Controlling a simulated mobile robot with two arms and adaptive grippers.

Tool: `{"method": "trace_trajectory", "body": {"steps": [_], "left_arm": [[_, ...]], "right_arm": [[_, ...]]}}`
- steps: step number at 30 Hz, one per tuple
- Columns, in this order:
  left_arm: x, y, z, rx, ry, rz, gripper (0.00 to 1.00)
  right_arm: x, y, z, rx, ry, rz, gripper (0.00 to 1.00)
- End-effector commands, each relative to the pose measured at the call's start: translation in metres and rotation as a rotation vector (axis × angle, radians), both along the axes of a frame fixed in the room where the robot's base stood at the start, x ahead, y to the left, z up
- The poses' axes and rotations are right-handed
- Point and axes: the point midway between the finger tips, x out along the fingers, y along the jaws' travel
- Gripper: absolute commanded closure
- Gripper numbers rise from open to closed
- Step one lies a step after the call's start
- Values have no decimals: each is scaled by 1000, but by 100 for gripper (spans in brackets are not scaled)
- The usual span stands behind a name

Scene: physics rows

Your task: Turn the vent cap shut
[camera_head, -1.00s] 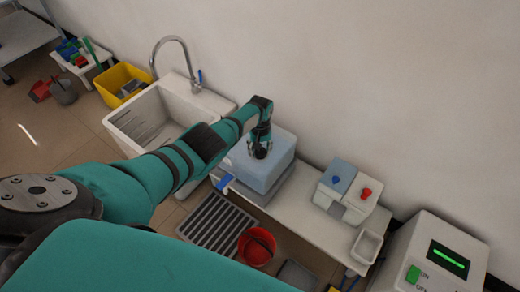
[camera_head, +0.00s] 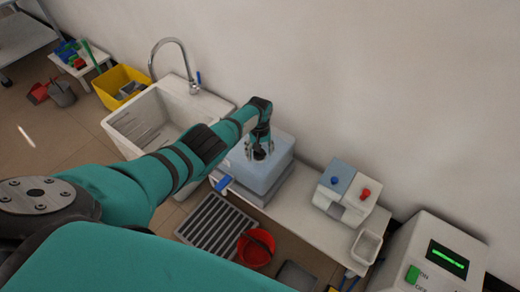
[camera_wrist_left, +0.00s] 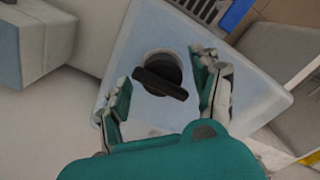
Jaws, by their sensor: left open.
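The vent cap (camera_wrist_left: 158,74) is a dark round knob with a raised bar grip, set in a pale ring on top of a light blue box. In the left wrist view the bar lies slightly tilted, its right end lower. The blue box (camera_head: 272,172) stands on the white counter beside the sink. My left gripper (camera_wrist_left: 163,92) is open, its fingers on either side of the cap, with gaps between the fingers and the bar. In the head view the left gripper (camera_head: 259,152) points down over the box top and partly hides the cap. My right gripper is not in view.
To the right on the counter (camera_head: 309,226) stand a blue and white dispenser (camera_head: 346,190) with blue and red knobs and a small white tray (camera_head: 366,247). A sink (camera_head: 150,118) is left of the box. A red bucket (camera_head: 255,248) and a grey grate (camera_head: 214,226) are in front.

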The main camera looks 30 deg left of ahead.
Motion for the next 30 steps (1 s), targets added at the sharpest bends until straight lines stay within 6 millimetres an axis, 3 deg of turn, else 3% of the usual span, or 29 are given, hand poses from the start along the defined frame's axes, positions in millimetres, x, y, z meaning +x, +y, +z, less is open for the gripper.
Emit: {"method": "trace_trajectory", "body": {"steps": [5,11,22,30], "left_arm": [[1,0,7,-1,-2,-1,35],[0,1,30,2,-4,-2,35],[1,-1,103,0,-3,-1,35],[0,-1,120,-1,-1,-1,35]], "right_arm": [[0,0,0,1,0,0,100],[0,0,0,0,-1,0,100],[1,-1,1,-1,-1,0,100],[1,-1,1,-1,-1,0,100]]}}
